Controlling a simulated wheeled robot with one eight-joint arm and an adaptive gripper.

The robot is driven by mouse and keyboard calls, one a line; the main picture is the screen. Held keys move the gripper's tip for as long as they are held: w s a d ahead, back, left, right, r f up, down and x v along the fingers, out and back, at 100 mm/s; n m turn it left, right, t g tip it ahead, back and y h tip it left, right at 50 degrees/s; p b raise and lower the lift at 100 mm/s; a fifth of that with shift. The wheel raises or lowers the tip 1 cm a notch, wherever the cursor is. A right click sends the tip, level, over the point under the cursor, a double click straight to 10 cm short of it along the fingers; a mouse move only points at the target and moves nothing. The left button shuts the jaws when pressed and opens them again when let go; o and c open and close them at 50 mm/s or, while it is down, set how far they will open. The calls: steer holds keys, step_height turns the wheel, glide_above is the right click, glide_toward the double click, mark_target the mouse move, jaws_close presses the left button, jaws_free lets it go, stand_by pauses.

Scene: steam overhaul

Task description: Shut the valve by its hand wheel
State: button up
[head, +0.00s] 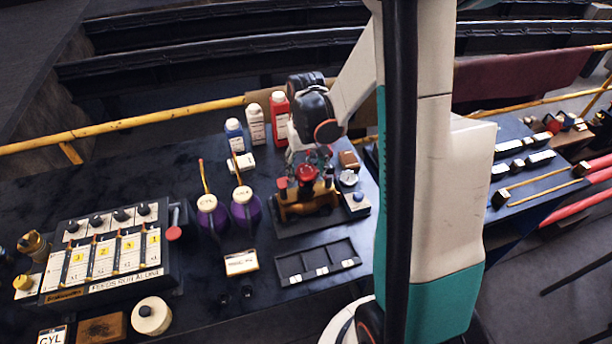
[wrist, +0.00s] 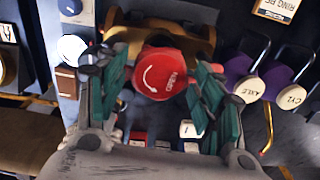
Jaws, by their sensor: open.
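The valve has a brass body (head: 310,203) on a dark base at the right part of the bench. Its red hand wheel (head: 306,174) faces up; in the wrist view the wheel (wrist: 163,75) shows a white curved arrow and the word OPEN. The brass body also shows in the wrist view (wrist: 185,38). My gripper (head: 312,157) is over the valve, pointing down. In the wrist view my gripper (wrist: 165,92) is open, with a teal finger on each side of the wheel. I cannot tell whether either finger touches the wheel.
Two purple oilers (head: 244,208) with tall spouts stand just left of the valve. Red (head: 279,115), white and blue bottles stand behind. A dark divided tray (head: 318,262) lies in front. A labelled feed panel (head: 105,250) is at left. Bare bench lies behind the panel.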

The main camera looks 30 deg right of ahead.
steer(key=c, duration=1)
steer(key=m+b, duration=0.1)
steer(key=m, duration=0.3)
steer(key=shift+m+b, duration=0.4)
steer(key=shift+m, duration=0.4)
steer(key=m+b, duration=0.1)
steer(key=m, duration=0.3)
steer(key=shift+m, duration=0.8)
